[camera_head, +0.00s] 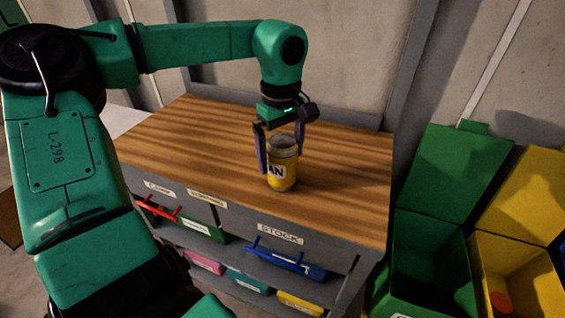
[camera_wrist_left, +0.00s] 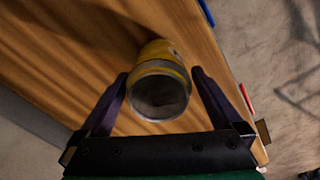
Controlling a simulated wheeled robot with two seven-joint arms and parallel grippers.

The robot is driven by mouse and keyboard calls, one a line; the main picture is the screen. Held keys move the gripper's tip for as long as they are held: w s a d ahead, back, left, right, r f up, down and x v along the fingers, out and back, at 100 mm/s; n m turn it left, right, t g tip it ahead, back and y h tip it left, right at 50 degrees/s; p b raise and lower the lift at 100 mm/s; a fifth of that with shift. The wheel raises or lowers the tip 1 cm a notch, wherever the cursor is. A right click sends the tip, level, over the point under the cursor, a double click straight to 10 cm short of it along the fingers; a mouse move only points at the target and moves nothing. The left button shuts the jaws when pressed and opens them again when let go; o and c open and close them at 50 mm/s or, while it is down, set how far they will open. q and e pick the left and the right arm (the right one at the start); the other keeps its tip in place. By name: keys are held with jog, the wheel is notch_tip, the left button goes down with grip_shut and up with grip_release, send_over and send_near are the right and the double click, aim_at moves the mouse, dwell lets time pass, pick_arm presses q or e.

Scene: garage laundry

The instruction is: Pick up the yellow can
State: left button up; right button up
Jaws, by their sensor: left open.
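The yellow can (camera_head: 283,168) stands upright on the wooden top of the workbench (camera_head: 200,140), with a white label and dark letters on its side. In the left wrist view the can (camera_wrist_left: 160,75) lies between the two purple fingers, its grey round top facing the camera. My left gripper (camera_head: 281,158) points down at the can with one finger on each side. The gripper (camera_wrist_left: 163,95) is open, and I see gaps between its fingers and the can. My right gripper is not in view.
The rest of the bench top is clear. Below it are labelled drawers and shelves with coloured bins, including a blue one (camera_head: 287,264). An open green bin (camera_head: 432,270) and an open yellow bin (camera_head: 515,275) stand to the right. A wall rises behind the bench.

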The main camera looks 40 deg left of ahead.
pick_arm(q)
notch_tip(320, 180, down, 3)
jog(key=shift+s+d+r, duration=0.1)
jog(key=shift+r, duration=0.1)
jog(key=shift+f, duration=0.2)
jog(key=shift+r, duration=0.15)
jog(key=c, duration=1.3)
